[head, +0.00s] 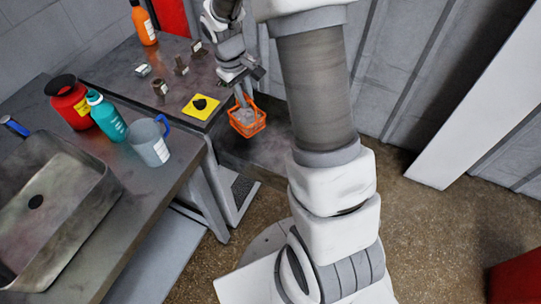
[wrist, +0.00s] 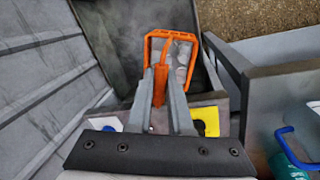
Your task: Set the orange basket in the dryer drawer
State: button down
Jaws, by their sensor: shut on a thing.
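The orange basket (head: 246,121) hangs from my gripper (head: 243,93) beside the right edge of the back table, in the head view. It holds grey lumpy contents. In the wrist view my gripper (wrist: 166,78) is shut on the orange handle, and the basket (wrist: 149,52) shows just beyond the fingertips. A dark, flat, tray-like surface (head: 275,153), which looks like the pulled-out dryer drawer, lies below the basket. Its dark floor also shows in the wrist view (wrist: 112,40). I cannot tell the gap between basket and floor.
A yellow pad (head: 205,112) with a dark lump and several small samples are on the back table. A blue-handled jug (head: 150,150), teal bottle (head: 105,117) and red container (head: 70,105) stand near a sink (head: 93,196). A ribbed grey wall (head: 420,60) is behind.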

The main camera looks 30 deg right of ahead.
jog(key=w+d+f+n+b, duration=0.1)
jog(key=d+f+b, duration=0.3)
jog(key=f+b, duration=0.5)
jog(key=w+d+f+n+b, duration=0.1)
jog(key=d+f+n+b, duration=0.2)
jog(key=f+b, duration=0.5)
notch_tip(320, 180, down, 3)
jog(key=shift+w+d+r+t+b, duration=0.25)
jog(key=shift+d+t+b, duration=0.15)
jog(key=shift+d, duration=0.4)
jog(key=shift+f, duration=0.1)
jog(key=shift+f, duration=0.15)
jog(key=c, duration=0.8)
grip_release()
jog(key=shift+c, duration=0.2)
